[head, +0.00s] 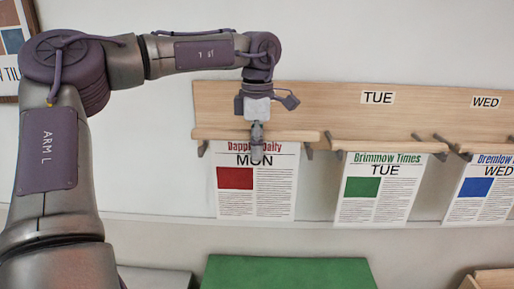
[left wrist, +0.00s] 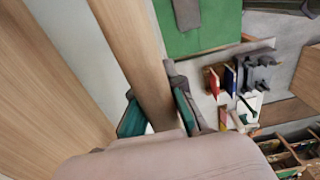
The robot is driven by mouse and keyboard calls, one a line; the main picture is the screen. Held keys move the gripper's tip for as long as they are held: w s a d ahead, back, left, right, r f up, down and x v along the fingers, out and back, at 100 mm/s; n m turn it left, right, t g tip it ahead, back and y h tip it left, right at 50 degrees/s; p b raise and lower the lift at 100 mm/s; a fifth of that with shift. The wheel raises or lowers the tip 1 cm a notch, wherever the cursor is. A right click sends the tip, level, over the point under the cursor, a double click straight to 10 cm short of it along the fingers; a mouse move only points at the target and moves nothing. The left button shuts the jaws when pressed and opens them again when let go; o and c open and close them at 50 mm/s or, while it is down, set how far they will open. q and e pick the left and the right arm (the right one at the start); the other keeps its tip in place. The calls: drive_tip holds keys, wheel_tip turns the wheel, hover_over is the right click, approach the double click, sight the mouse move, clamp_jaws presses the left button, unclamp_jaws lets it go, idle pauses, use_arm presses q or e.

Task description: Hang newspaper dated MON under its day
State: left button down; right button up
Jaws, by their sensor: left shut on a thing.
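The newspaper dated MON (head: 235,205), headed Dapple Daily with a red picture block, hangs from a wooden rod (head: 295,135) in front of the left end of the wall board (head: 330,108). My left gripper (head: 257,150) is shut on the middle of this rod, and its fingers cover part of the headline. In the left wrist view the rod (left wrist: 135,45) runs between the gripper's fingers (left wrist: 155,112). Hooks (head: 308,150) show below the rod near its ends; I cannot tell whether it rests on them. My wrist covers the board where a left day label could be.
The TUE newspaper (head: 380,200) hangs under the TUE label (head: 377,97), and the WED newspaper (head: 483,195) under the WED label (head: 485,102). A green surface (head: 285,272) lies below. In the left wrist view, upright coloured items (left wrist: 228,80) stand lower down.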

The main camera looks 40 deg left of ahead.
use_arm(q)
drive_tip(key=shift+w+a+f+b, duration=0.25)
drive_tip(key=shift+w+f, duration=0.1)
drive_tip(key=shift+f, duration=0.25)
drive_tip(key=shift+w+a+f+b, duration=0.25)
drive_tip(key=shift+w+f, duration=0.05)
drive_tip(key=shift+f, duration=0.25)
